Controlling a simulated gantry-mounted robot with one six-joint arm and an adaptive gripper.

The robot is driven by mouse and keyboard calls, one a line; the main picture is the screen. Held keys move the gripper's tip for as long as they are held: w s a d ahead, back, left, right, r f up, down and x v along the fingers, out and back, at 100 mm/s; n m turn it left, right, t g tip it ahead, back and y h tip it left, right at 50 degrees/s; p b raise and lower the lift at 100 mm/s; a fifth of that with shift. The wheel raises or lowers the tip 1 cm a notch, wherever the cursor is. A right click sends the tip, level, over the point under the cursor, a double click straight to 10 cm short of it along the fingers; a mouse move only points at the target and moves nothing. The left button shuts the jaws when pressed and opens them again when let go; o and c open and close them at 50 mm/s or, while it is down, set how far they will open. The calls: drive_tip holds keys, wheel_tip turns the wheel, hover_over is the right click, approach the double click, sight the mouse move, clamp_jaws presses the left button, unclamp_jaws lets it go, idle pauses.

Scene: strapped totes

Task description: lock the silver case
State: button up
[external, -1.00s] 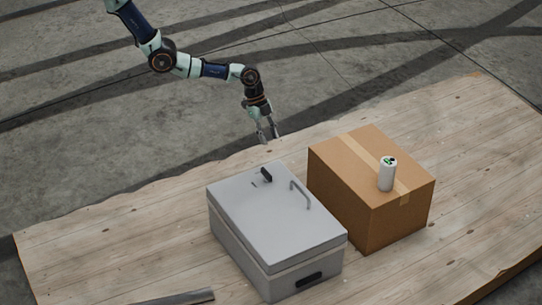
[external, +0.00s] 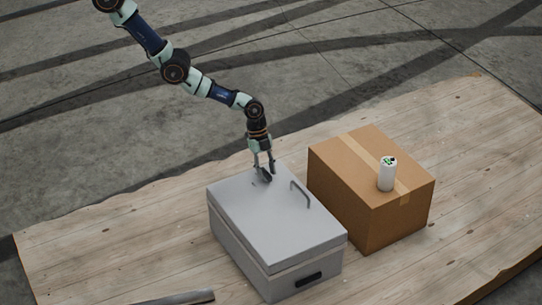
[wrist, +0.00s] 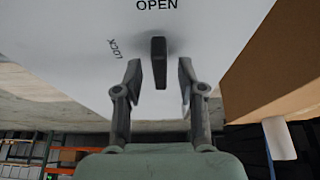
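The silver case (external: 275,218) stands on the wooden platform with its lid closed. Its lid shows in the wrist view (wrist: 215,30). A black latch knob (wrist: 158,62) is on the lid near the edge by my arm, and it also shows in the external view (external: 266,175). In the wrist view the knob points toward my gripper, with "OPEN" printed at its far end and "LOCK" to its left. My gripper (wrist: 158,85) is open, with one finger on each side of the knob and a gap to each. The external view shows my gripper (external: 264,168) right at the knob.
A grey handle (external: 300,193) stands up from the lid beside the knob. A cardboard box (external: 370,195) is right of the case with a white can (external: 387,174) on top. A dark grey bar (external: 175,298) lies at the front. The platform (external: 110,240) left of the case is clear.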

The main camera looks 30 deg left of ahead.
clamp_jaws()
drive_tip(key=shift+r+n, duration=0.1)
drive_tip(key=shift+n, duration=0.2)
drive_tip(key=n+t+p, duration=0.1)
drive_tip(key=n, duration=0.2)
drive_tip(key=shift+s+n+t+p, duration=0.15)
drive_tip(key=shift+n+t+p, duration=0.25)
drive_tip(key=n, duration=0.2)
drive_tip(key=n+t, duration=0.1)
drive_tip(key=n, duration=0.1)
drive_tip(key=shift+t+y+p, duration=0.3)
drive_tip(key=shift+y+p, duration=0.05)
drive_tip(key=shift+y, duration=0.05)
drive_tip(key=n+t+y+b, duration=0.1)
drive_tip(key=n, duration=0.4)
drive_tip(key=shift+s+d, duration=0.1)
drive_tip(key=shift+d, duration=0.05)
drive_tip(key=shift+n+t+y+b, duration=0.5)
drive_tip(key=shift+n+y+b, duration=0.4)
drive_tip(key=shift+n, duration=1.3)
